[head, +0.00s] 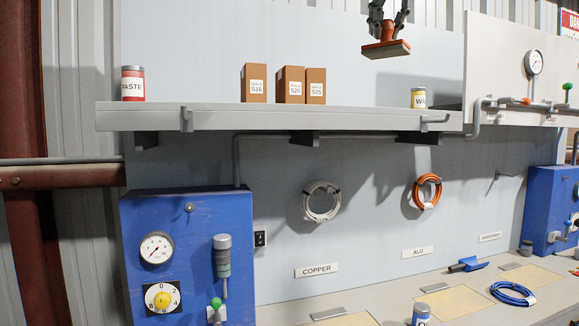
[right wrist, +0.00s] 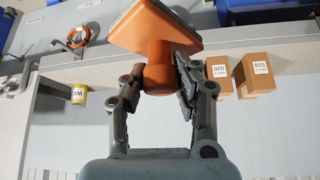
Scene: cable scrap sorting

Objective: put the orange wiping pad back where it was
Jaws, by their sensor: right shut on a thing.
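The orange wiping pad (head: 386,49) has a flat plate with a pale underside and a stubby orange handle. My right gripper (head: 388,26) comes in from the top of the head view and is shut on that handle. The pad hangs in the air above the right part of the grey shelf (head: 280,117), apart from it, with its plate slightly tilted. In the right wrist view the fingers (right wrist: 160,85) pinch the handle from both sides, and the pad (right wrist: 155,28) shows beyond them. My left gripper is not in view.
The shelf carries a PASTE can (head: 132,84), several brown boxes (head: 254,83) and a yellow-labelled can (head: 418,98) below the pad. Hooks stick out at the shelf's front. Wire coils (head: 321,201) hang below. The shelf between the boxes and the yellow-labelled can is clear.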

